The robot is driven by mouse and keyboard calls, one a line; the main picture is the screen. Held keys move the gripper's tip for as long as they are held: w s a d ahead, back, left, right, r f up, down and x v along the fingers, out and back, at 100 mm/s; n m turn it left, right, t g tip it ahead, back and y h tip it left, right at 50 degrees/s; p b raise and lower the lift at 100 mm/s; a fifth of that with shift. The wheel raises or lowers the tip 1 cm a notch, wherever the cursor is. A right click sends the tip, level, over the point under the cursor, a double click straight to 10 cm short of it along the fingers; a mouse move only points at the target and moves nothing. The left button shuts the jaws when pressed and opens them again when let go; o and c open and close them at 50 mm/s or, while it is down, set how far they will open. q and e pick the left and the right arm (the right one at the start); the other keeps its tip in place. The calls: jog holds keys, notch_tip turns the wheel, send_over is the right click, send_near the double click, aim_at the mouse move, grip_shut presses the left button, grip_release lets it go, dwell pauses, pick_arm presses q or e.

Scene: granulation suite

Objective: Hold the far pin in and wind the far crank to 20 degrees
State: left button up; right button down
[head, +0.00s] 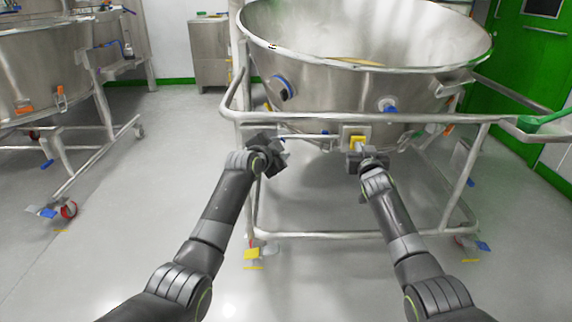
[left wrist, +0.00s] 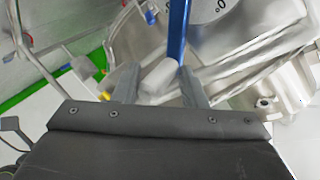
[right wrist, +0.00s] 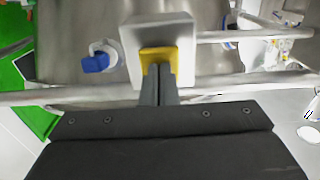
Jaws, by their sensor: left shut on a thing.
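The yellow pin (head: 356,140) sits on a grey block on the front of the steel bowl's frame. It also shows in the right wrist view (right wrist: 158,55). My right gripper (right wrist: 160,78) has its two fingers together, with the tips at the yellow pin; how far the pin is pushed in cannot be told. The crank has a blue arm (left wrist: 178,30) and a pale handle (left wrist: 158,76), seen in the left wrist view. My left gripper (left wrist: 160,88) is shut on that handle. A round dial (left wrist: 205,8) marked 0 shows partly behind the blue arm.
The large steel bowl (head: 365,80) stands in a tubular frame (head: 330,235) with a rail across the front, close to both arms. A second vessel (head: 45,65) stands at the left. Grey floor between them is clear.

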pick_arm(q)
jog(key=shift+w+r, duration=0.15)
jog(key=shift+r, duration=0.15)
pick_arm(e)
jog(key=shift+r, duration=0.3)
pick_arm(q)
jog(key=shift+d+f, duration=0.2)
jog(key=shift+f, duration=0.2)
pick_arm(e)
jog(key=shift+a+r, duration=0.1)
pick_arm(q)
jog(key=shift+f, duration=0.1)
